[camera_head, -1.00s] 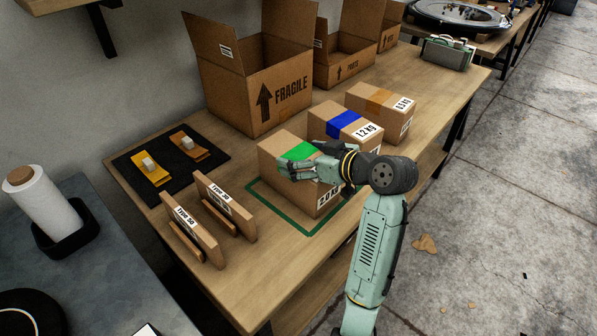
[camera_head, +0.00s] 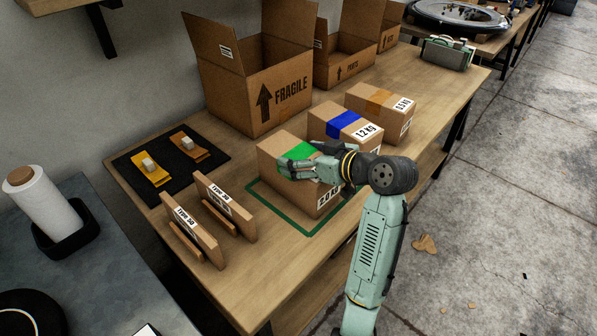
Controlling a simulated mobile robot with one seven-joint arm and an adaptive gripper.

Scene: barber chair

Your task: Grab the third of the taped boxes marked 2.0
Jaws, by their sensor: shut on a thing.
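The box with green tape (camera_head: 270,158) sits inside a green outlined square at the near part of the wooden table. Its label (camera_head: 327,198) reads 2.0, partly covered by my arm. My gripper (camera_head: 287,168) is over the top of this box by the green tape and is shut on it; the exact finger contact is hard to see. A box with blue tape (camera_head: 325,118) marked 1.2 KG stands just behind it.
Open cardboard boxes, the nearest marked FRAGILE (camera_head: 285,93), stand along the wall. Two upright boards (camera_head: 229,212) stand left of the green square. A black mat (camera_head: 124,168) holds two tape dispensers. A green metal case (camera_head: 447,53) is at the far end.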

